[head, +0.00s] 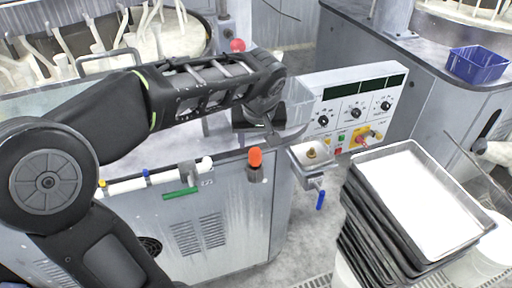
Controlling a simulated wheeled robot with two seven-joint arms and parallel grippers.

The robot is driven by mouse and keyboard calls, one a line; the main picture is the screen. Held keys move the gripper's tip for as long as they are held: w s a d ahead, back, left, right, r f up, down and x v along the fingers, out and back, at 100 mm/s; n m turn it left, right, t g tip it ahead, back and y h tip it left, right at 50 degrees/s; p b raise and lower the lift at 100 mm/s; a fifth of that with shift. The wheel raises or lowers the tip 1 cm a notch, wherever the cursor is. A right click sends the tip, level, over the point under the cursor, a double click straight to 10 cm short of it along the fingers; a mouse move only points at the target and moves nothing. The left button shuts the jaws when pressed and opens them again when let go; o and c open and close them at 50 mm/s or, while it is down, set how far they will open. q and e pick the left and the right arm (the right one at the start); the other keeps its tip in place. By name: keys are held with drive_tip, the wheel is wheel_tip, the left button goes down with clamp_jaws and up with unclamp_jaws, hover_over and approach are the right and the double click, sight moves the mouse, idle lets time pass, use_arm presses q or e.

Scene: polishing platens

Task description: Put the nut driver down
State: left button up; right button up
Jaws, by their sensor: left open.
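My left arm reaches in from the left, and its gripper (272,124) is over the edge of the grey cabinet top, just left of the control panel. The gripper is open; its fingers are partly hidden by my own wrist. I cannot make out a nut driver for certain. An orange-topped object with a brown lower part (255,158) shows at the cabinet's front edge, below the gripper and apart from it. Whether it is the nut driver I cannot tell. My right gripper is not in view.
The control panel (352,112) with knobs and buttons stands right of the gripper. A small metal basin (318,160) with a blue-handled valve is below it. Stacked black trays (372,222) stand at front right. A blue bin (477,65) sits on the right-hand machine's top.

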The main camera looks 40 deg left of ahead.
use_arm(q)
drive_tip(key=shift+s+d+r, duration=0.1)
drive_tip(key=shift+r, duration=0.3)
idle(0.5)
drive_tip(key=d+f+m+g+h, duration=0.1)
drive_tip(key=d+f+m+h, duration=0.1)
drive_tip(key=d+f, duration=0.7)
drive_tip(key=d+f+m+h, duration=0.25)
drive_tip(key=d+f, duration=0.35)
drive_tip(key=f, duration=0.7)
drive_tip(key=s+d+f+m+g+h, duration=0.1)
drive_tip(key=s+d+f, duration=0.4)
drive_tip(key=s+f, duration=0.3)
drive_tip(key=s+d+f+h, duration=0.1)
drive_tip(key=s+d+f, duration=0.5)
drive_tip(key=s+f, duration=0.3)
wheel_tip(320, 180, down, 4)
drive_tip(key=shift+d+r+m+g, duration=0.1)
drive_tip(key=shift+d+m+g, duration=0.2)
drive_tip(key=shift+m+g, duration=0.1)
drive_tip(key=shift+s+a+h, duration=0.1)
drive_tip(key=shift+h, duration=0.15)
